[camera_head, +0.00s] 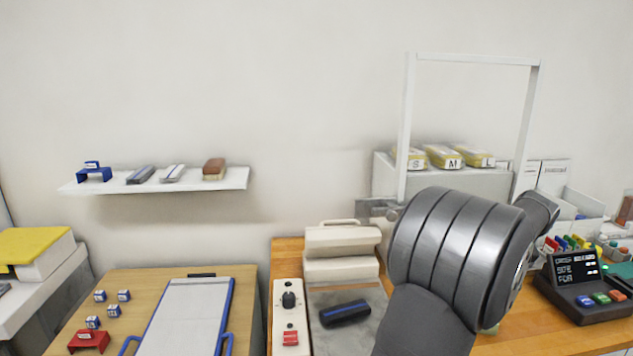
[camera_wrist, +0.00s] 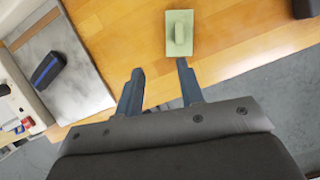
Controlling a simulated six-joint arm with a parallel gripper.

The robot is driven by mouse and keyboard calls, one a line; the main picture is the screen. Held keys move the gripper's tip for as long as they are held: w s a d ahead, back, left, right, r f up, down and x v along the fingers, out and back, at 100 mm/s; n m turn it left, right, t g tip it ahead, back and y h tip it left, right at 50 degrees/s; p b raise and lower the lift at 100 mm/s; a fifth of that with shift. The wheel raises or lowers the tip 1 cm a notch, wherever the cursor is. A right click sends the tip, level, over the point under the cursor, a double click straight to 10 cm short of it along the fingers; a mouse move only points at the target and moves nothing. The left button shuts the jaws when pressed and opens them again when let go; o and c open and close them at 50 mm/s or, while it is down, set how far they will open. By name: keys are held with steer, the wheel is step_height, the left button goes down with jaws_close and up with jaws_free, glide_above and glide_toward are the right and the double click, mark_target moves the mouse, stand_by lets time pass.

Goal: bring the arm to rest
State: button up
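My gripper (camera_wrist: 159,82) shows in the wrist view with its two dark blue fingers apart and nothing between them. It is over the wooden table (camera_wrist: 122,31), near the table's front edge. A light green block with a raised handle (camera_wrist: 180,34) is on the wood just beyond the right fingertip; I cannot tell how far below the finger it is. In the head view my grey arm covers the middle right of the table (camera_head: 495,341), and the gripper itself is hidden behind it.
A cream press-like machine (camera_head: 342,240) has a dark blue pad (camera_head: 345,313) on its grey plate (camera_head: 322,338). A control box (camera_head: 291,320) stands left of it. A display unit (camera_head: 585,286) stands at right. A white frame (camera_head: 407,130) rises behind my arm.

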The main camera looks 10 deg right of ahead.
steer(key=w+a+r+n+y, duration=0.1)
steer(key=w+a+n, duration=0.3)
steer(key=a, duration=1.1)
steer(key=w+a+r+n+g+y, duration=0.1)
steer(key=w+a+n, duration=0.3)
steer(key=w+a, duration=0.4)
steer(key=w+a+r+n+y, duration=0.1)
steer(key=w+a, duration=0.5)
steer(key=a, duration=1.7)
steer(key=n+y, duration=0.1)
steer(key=n, duration=0.1)
steer(key=shift+w+r+n, duration=0.15)
steer(key=shift+w+n, duration=0.1)
steer(key=shift+n, duration=0.15)
steer(key=shift+g, duration=0.3)
steer(key=s+d+m, duration=0.2)
steer(key=d, duration=0.8)
steer(key=s+d+m+t+h, duration=0.1)
steer(key=d+m, duration=0.1)
steer(key=d, duration=0.8)
steer(key=shift+s+d+f+m, duration=0.2)
steer(key=shift+s+d+m, duration=0.1)
steer(key=shift+s+m, duration=0.1)
